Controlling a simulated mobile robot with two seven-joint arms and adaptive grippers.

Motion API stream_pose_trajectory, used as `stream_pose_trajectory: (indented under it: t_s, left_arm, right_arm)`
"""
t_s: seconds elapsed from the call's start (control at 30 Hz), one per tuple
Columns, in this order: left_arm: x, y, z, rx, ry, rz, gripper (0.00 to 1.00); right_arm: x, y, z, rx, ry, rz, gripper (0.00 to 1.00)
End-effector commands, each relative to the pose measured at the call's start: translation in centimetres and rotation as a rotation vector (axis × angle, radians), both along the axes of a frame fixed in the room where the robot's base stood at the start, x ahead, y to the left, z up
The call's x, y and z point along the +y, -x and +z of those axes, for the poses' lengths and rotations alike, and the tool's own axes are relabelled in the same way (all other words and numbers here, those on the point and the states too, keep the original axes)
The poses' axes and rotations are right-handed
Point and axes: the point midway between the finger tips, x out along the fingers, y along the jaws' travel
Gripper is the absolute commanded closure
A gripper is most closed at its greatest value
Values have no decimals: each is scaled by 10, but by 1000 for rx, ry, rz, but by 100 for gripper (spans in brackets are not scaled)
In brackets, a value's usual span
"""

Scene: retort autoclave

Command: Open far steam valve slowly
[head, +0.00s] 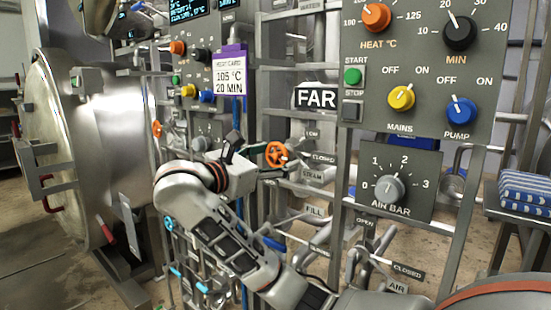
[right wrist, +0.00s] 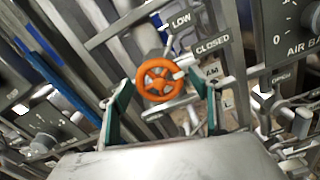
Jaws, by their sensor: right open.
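The far steam valve has an orange spoked handwheel (head: 277,154), in front of the pipes below the FAR sign (head: 316,97). Plates by it read LOW, CLOSED and STEAM. My right gripper (head: 256,157) is open just left of the wheel. In the right wrist view the orange wheel (right wrist: 159,80) shows between the two spread green-padded fingers of my right gripper (right wrist: 165,90), with gaps on both sides; a pale pointer lies at its right edge, near the CLOSED plate (right wrist: 212,45).
A grey control panel (head: 425,70) with several knobs fills the upper right, with an AIR BAR gauge knob (head: 389,188) below. A large steel autoclave door (head: 60,140) stands at the left. Pipes and frame bars crowd the wheel. Folded striped cloths (head: 525,190) lie at the right.

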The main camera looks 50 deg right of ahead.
Motion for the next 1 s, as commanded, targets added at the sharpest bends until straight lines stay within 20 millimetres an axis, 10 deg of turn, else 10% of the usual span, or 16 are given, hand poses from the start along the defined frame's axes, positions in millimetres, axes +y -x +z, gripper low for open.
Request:
stream_pose_trajectory:
  t_s: [0.37, 0.53, 1.0]
  left_arm:
    - [-3, 2, -1, 6, 8, 5, 71]
    - [-4, 2, -1, 5, 10, 7, 71]
    - [0, -8, 11, -19, 3, 5, 71]
  right_arm:
    - [-6, -1, 0, 0, -1, 1, 36]
    - [-6, 0, 0, 0, 0, 0, 75]
    - [-6, 1, 3, 77, 5, 2, 75]
